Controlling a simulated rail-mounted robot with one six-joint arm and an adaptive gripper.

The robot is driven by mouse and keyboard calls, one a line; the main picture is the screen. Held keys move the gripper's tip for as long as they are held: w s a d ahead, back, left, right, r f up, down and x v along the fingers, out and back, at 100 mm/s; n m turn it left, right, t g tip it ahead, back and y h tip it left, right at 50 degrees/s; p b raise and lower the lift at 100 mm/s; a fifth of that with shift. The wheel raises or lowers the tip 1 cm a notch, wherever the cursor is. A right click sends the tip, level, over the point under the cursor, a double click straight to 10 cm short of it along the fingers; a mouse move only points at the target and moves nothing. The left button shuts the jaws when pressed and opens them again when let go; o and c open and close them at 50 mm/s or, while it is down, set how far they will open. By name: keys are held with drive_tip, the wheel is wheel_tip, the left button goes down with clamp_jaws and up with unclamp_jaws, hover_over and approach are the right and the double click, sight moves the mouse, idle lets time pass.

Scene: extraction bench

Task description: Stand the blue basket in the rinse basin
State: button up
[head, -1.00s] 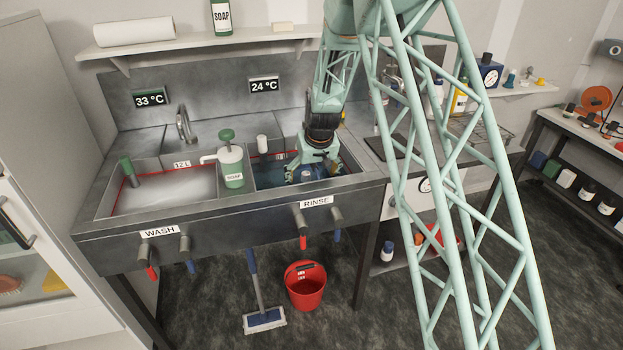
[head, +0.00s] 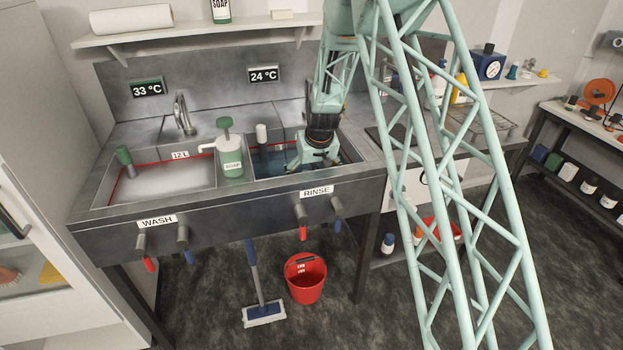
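The rinse basin (head: 262,172) is the right-hand sink, behind the RINSE label, with dark blue water in it. My gripper (head: 316,168) points down over the right half of this basin, its fingers low near the front rim. The blue basket cannot be made out clearly now; the gripper and the basin's front wall hide what is under the fingers. The dark blue of the water also makes it hard to pick out. The view is too small to tell whether the fingers are spread or closed.
The wash basin (head: 165,185) with pale water lies to the left. A soap pump bottle (head: 231,160) stands between the basins, and a small white-capped post (head: 262,134) rises at the rinse basin's back. A red bucket (head: 305,280) and a mop (head: 263,312) are on the floor.

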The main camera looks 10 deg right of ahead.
drive_tip(key=o, duration=1.4)
drive_tip(key=shift+r, duration=0.15)
drive_tip(key=shift+r+p, duration=3.55)
drive_tip(key=shift+r, duration=4.3)
drive_tip(key=shift+r, duration=0.15)
